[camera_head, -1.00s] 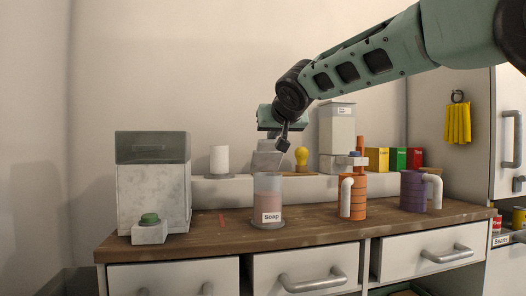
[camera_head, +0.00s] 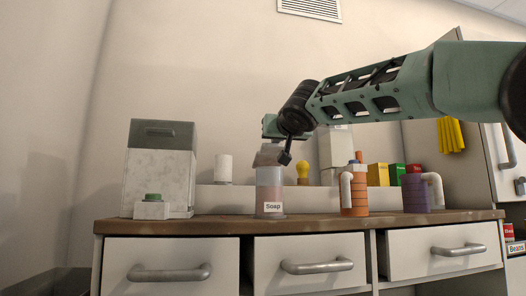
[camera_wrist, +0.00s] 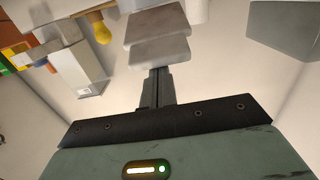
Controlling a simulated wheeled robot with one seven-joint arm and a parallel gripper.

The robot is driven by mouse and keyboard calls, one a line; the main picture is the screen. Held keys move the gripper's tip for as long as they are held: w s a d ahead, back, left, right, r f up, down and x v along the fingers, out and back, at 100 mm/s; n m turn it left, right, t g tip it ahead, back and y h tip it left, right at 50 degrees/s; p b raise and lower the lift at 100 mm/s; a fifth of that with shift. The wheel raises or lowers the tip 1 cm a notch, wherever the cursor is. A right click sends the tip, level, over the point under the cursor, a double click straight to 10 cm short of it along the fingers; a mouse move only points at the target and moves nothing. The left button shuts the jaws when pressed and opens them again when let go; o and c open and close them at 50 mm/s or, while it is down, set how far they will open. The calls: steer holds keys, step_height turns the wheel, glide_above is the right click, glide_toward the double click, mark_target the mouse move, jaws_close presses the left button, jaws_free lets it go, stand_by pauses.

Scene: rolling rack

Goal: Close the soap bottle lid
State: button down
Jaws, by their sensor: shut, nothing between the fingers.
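An orange mug (camera_head: 355,193) and a purple mug (camera_head: 416,195) stand to the right. A marbled box (camera_head: 160,180) and a green-topped block (camera_head: 152,207) stand to the left. A yellow bulb (camera_head: 303,171) is behind, near my gripper. Drawers (camera_head: 317,257) lie below the counter.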

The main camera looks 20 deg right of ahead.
steer(key=shift+s+a+f+b, duration=0.1)
steer(key=shift+s+f+b, duration=0.15)
steer(key=shift+f+b, duration=0.65)
steer(key=shift+s+f+b, duration=0.2)
steer(key=shift+f+b, duration=0.2)
steer(key=shift+b, duration=0.9)
steer(key=shift+s+f+b, duration=0.3)
steer(key=shift+f+b, duration=0.45)
steer(key=shift+b, duration=0.5)
steer(key=shift+r, duration=0.1)
step_height(320, 180, up, 5)
steer(key=p, duration=0.5)
steer(key=s+a+f+b, duration=0.2)
steer(key=s+f, duration=0.2)
steer(key=s, duration=0.5)
steer(key=shift+s+f, duration=0.15)
steer(key=shift+f, duration=0.15)
